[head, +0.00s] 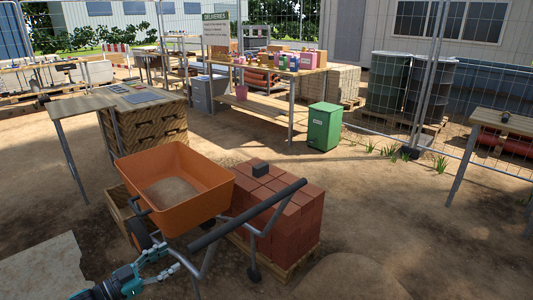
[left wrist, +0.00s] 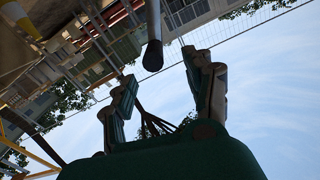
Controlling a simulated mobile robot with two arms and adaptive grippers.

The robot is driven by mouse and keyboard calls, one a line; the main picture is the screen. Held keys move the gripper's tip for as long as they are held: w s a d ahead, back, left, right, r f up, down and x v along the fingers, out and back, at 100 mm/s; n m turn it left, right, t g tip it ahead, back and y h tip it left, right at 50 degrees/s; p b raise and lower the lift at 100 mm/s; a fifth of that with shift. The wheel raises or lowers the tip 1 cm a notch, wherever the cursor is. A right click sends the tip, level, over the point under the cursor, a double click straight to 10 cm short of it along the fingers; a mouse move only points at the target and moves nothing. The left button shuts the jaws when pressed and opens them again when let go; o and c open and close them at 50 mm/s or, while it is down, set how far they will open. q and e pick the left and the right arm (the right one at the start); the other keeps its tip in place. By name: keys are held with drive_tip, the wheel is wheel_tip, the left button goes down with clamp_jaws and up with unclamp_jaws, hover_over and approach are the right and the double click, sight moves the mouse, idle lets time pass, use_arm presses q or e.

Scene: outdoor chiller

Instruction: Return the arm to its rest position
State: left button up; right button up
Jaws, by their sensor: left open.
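My left arm comes in at the bottom left of the head view. My left gripper (head: 172,258) is beside the orange wheelbarrow (head: 208,200), close to its metal frame. In the left wrist view the two fingers of my left gripper (left wrist: 160,75) stand wide apart. A grey bar with a dark end (left wrist: 152,55) shows in the gap between them, looking like a wheelbarrow handle; I cannot tell if they touch. I see nothing held. My right gripper is in neither view.
A green bin (head: 323,127) and a loaded delivery table (head: 262,108) are farther back.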

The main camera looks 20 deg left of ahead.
use_arm(q)
drive_tip(key=s+a+f+n+g+y+p, duration=0.1)
drive_tip(key=s+a+f+n+y, duration=0.15)
drive_tip(key=f, duration=0.45)
drive_tip(key=s+a+f+n+g+y+p, duration=0.1)
drive_tip(key=s+f+y, duration=0.15)
drive_tip(key=f, duration=0.45)
drive_tip(key=s+d+f+n+g+y+p, duration=0.1)
drive_tip(key=s+d+f+g+y, duration=0.1)
drive_tip(key=s+f, duration=0.45)
drive_tip(key=s+d+f+n+g+y, duration=0.1)
drive_tip(key=s+d+f+g, duration=0.15)
drive_tip(key=f, duration=0.75)
drive_tip(key=s+d+f+g, duration=0.3)
drive_tip(key=s+d+f, duration=0.2)
drive_tip(key=s+d, duration=0.2)
drive_tip(key=s+d+f+m+g+p, duration=0.1)
drive_tip(key=s+d+f+g, duration=0.2)
drive_tip(key=s+d+f, duration=0.2)
drive_tip(key=s+d+f+g+h+p, duration=0.1)
drive_tip(key=s+d+f+g, duration=0.2)
drive_tip(key=s+d, duration=0.8)
drive_tip(key=shift+s+d+f, duration=0.15)
drive_tip(key=shift+s+f, duration=0.75)
drive_tip(key=shift+f, duration=0.05)
drive_tip(key=shift+c, duration=0.4)
